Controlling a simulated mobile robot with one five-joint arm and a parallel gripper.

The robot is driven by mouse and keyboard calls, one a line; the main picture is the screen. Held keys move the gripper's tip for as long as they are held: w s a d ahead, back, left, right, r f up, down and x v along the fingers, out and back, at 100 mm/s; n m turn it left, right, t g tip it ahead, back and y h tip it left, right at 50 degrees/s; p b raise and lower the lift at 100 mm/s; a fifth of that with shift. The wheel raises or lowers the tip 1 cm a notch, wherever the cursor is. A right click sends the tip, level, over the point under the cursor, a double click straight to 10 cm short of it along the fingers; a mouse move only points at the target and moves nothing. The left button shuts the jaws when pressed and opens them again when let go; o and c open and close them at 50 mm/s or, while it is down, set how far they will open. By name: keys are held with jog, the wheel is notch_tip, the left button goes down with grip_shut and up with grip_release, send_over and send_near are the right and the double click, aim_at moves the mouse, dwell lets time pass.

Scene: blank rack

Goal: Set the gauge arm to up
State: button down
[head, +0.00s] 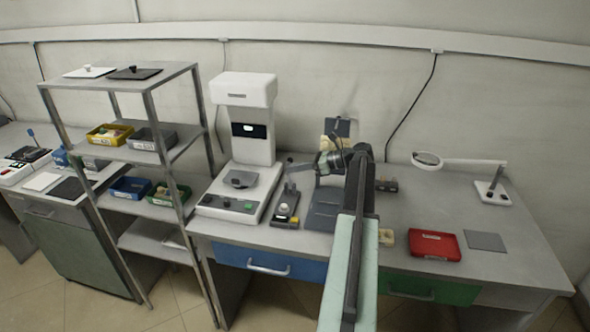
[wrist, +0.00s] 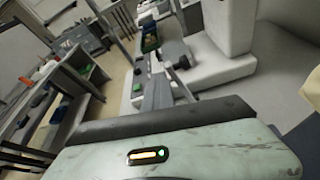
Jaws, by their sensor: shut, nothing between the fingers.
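A small dark device (head: 285,209) with a pale round part and a yellow block sits on the bench, right of the white machine. A thin grey arm, which looks like the gauge arm (head: 289,185), rises from its back and stands roughly upright. My gripper (head: 296,168) reaches in from the right, its fingers close to the top of that arm; I cannot tell whether they touch. In the wrist view, grey finger-like parts (wrist: 164,90) extend past my dark wrist edge. The gripper is shut with nothing visible in it. The wrist view does not clearly show the gauge arm.
The tall white machine (head: 245,125) stands close left of the device. A shelf rack (head: 150,110) stands left.

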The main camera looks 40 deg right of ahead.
dwell(0.3)
jog(key=p+v, duration=0.2)
jog(key=v, duration=0.6)
jog(key=shift+p, duration=0.35)
jog(key=shift+w+a, duration=0.1)
jog(key=w+a+f+n+g, duration=0.3)
jog(key=a+n, duration=0.2)
jog(key=a, duration=0.5)
jog(key=w+a+f+n+g+h+p, duration=0.1)
jog(key=w+a+f+n+g, duration=0.2)
jog(key=a, duration=0.8)
jog(key=w+a+f+n+g, duration=0.2)
jog(key=w+a+f+n, duration=0.15)
jog(key=a+n, duration=0.45)
jog(key=s+a+f+n+g+h, duration=0.1)
jog(key=s+a+f+n+h, duration=0.1)
jog(key=a+n, duration=0.5)
jog(key=s+a+f+n+g+h+p, duration=0.1)
jog(key=s+a+n+h, duration=0.4)
jog(key=a, duration=1.2)
jog(key=f+n+g, duration=0.1)
jog(key=n, duration=0.2)
jog(key=shift+a+g, duration=0.3)
